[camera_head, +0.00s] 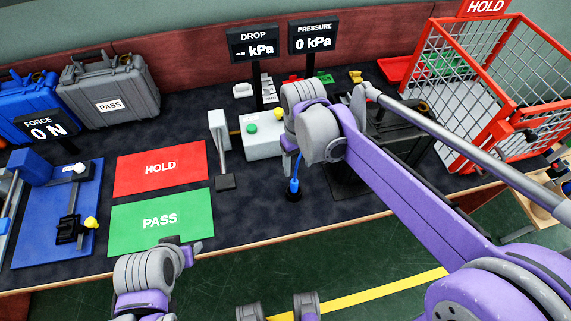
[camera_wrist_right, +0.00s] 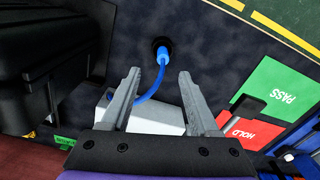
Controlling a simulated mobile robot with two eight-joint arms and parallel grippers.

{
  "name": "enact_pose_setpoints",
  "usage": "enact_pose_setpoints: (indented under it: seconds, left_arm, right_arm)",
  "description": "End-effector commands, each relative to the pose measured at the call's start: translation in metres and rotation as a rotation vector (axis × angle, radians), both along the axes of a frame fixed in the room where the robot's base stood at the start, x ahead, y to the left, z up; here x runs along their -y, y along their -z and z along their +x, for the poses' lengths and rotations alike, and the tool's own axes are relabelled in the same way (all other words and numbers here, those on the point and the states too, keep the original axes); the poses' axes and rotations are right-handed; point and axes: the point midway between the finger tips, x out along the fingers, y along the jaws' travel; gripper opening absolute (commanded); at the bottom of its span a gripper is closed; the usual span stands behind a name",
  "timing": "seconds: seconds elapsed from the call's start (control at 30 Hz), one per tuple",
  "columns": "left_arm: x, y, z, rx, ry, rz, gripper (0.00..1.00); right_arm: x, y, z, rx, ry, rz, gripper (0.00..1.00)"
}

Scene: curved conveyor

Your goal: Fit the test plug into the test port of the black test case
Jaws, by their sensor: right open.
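The blue test plug (camera_head: 294,187) stands upright in a small round black holder near the table's front edge, with a blue hose running back from it. In the right wrist view the plug (camera_wrist_right: 162,55) lies just beyond and between the fingertips. My right gripper (camera_wrist_right: 160,76) is open and empty, with a finger on either side of the hose. The black test case (camera_wrist_right: 45,60) is on the left in that view, and behind my right arm in the head view (camera_head: 400,130). Its test port is not discernible. My left gripper (camera_head: 188,248) is at the lower left; its fingers are unclear.
A white box with green and yellow buttons (camera_head: 263,146) stands behind the plug. Red HOLD (camera_head: 160,168) and green PASS (camera_head: 161,221) mats lie left. A red wire crate (camera_head: 500,75) stands right, a grey PASS case (camera_head: 110,90) back left. Dark tabletop around the plug is clear.

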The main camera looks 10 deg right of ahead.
Motion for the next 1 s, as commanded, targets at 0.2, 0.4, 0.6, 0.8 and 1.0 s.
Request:
enact_pose_setpoints:
  seconds: [0.2,0.4,0.6,0.8,1.0]
  left_arm:
    - [0.000,0.004,-0.001,-0.002,0.000,0.000,0.50]
    - [0.000,0.007,-0.002,-0.003,0.000,0.000,0.50]
    - [0.000,0.008,-0.002,-0.003,0.000,0.000,0.50]
    - [0.000,0.011,-0.002,-0.004,0.000,0.000,0.50]
    - [0.000,0.012,-0.003,-0.005,0.000,0.000,0.50]
  right_arm:
    - [-0.002,0.022,0.003,-0.010,-0.006,-0.002,0.61]
    - [-0.002,0.051,0.002,-0.009,-0.006,-0.001,0.61]
    - [-0.003,0.066,0.002,-0.009,-0.006,-0.001,0.61]
    - [-0.005,0.096,0.001,-0.009,-0.006,-0.002,0.61]
    - [-0.005,0.110,0.001,-0.008,-0.005,0.000,0.61]
